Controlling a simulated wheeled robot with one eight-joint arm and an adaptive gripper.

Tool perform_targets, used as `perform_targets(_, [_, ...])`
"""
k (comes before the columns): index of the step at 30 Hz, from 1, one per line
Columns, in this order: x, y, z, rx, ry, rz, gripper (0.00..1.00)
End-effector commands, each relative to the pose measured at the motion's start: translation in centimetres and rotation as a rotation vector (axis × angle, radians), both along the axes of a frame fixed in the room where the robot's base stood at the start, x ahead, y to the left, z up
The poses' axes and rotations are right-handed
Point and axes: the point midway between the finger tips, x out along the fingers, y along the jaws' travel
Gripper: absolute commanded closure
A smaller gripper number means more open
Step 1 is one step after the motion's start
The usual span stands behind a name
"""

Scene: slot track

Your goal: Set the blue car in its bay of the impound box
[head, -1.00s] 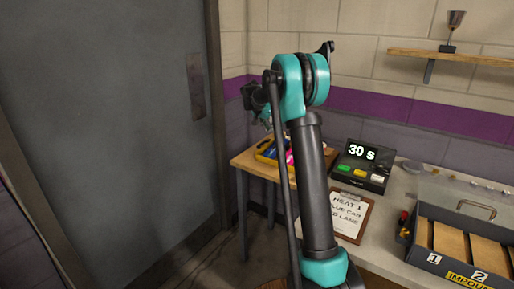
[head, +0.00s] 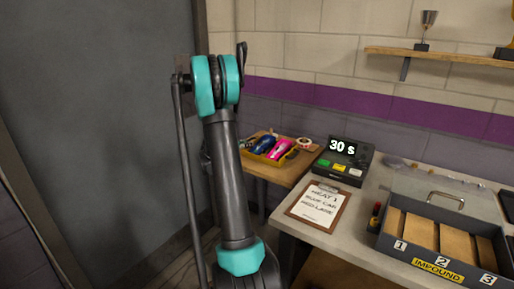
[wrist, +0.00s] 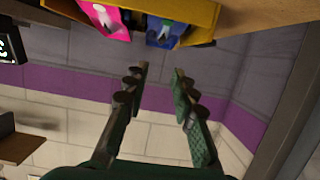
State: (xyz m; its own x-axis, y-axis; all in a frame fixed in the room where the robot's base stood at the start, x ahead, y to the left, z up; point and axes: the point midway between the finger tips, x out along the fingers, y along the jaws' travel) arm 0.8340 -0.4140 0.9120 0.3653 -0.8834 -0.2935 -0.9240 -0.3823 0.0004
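The blue car (head: 263,144) lies in a yellow tray (head: 259,159) beside a pink car (head: 281,149), on a wooden surface by the wall. In the wrist view the blue car (wrist: 165,32) shows partly at the top, cut off by the tray's edge. My gripper (wrist: 161,72) is open and empty, its fingertips apart from the car. In the head view my gripper is hidden behind my arm. The impound box (head: 412,256) stands on the counter at right, with bays numbered 1, 2 and 3 and wooden slats inside.
A clipboard (head: 318,206) reads heat 1, blue car, red lane. A timer box (head: 343,163) showing 30 s stands behind it. A transparent panel with a handle (head: 447,198) is at the back of the impound box. A grey door (head: 95,130) is at left.

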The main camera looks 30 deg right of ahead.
Motion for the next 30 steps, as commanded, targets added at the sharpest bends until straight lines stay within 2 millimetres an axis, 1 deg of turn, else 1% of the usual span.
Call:
perform_targets(1, [0.4,-1.1,-0.4,0.001,0.0,-0.003,0.74])
perform_targets(3, [0.9,-2.3,-0.8,0.001,-0.001,-0.003,0.74])
perform_targets(9, [2.4,-5.7,-2.0,0.002,0.0,-0.002,0.74])
perform_targets(12, [2.9,-7.0,-2.4,0.001,0.0,-0.001,0.74])
perform_targets(15, [3.3,-7.8,-2.7,0.002,0.001,-0.001,0.74])
perform_targets(20, [3.5,-8.3,-2.9,0.002,0.001,0.0,0.74])
perform_targets(23, [3.8,-8.9,-3.2,0.002,0.0,0.0,0.74])
perform_targets(30, [5.0,-11.7,-4.6,0.002,0.0,-0.001,0.74])
